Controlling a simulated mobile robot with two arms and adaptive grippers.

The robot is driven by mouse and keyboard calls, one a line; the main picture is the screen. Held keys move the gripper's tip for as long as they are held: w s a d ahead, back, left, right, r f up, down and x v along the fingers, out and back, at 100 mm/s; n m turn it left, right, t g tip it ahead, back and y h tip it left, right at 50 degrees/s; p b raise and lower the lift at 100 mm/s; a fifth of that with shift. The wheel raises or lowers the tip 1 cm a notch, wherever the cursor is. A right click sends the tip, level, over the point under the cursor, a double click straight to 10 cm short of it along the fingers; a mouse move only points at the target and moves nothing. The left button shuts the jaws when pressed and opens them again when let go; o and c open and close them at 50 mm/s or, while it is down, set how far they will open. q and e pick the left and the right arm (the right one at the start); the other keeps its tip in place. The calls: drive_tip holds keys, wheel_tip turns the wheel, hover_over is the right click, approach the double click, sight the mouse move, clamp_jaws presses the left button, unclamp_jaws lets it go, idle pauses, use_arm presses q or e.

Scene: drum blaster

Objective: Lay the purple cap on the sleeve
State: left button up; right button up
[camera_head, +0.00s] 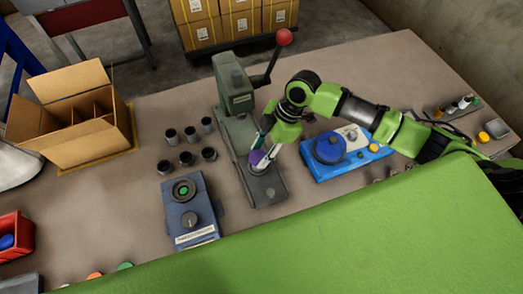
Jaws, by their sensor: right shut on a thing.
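The purple cap (257,158) is small and sits between the fingertips of my right gripper (262,150), which is shut on it. The gripper points down over the base of the grey-green lever press (267,192). A small pale round piece, which looks like the sleeve (259,169), shows just under the cap on the press base. I cannot tell whether the cap touches it. The fingers hide part of the cap. My left gripper is not in view.
Several dark cylinders (187,158) stand left of the press. A blue-grey device (190,209) is in front of them. A blue fixture (338,152) lies right of the press. An open carton (72,118) stands far left. The press lever has a red knob (284,37).

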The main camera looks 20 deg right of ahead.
drive_tip(key=shift+p, duration=0.55)
idle(0.7)
drive_tip(key=shift+f, duration=0.35)
idle(0.6)
drive_tip(key=o, duration=1.3)
drive_tip(key=shift+r, duration=0.1)
wheel_tip(320, 180, up, 6)
drive_tip(key=p, duration=0.6)
drive_tip(key=shift+s+f, duration=0.1)
drive_tip(key=shift+f, duration=0.1)
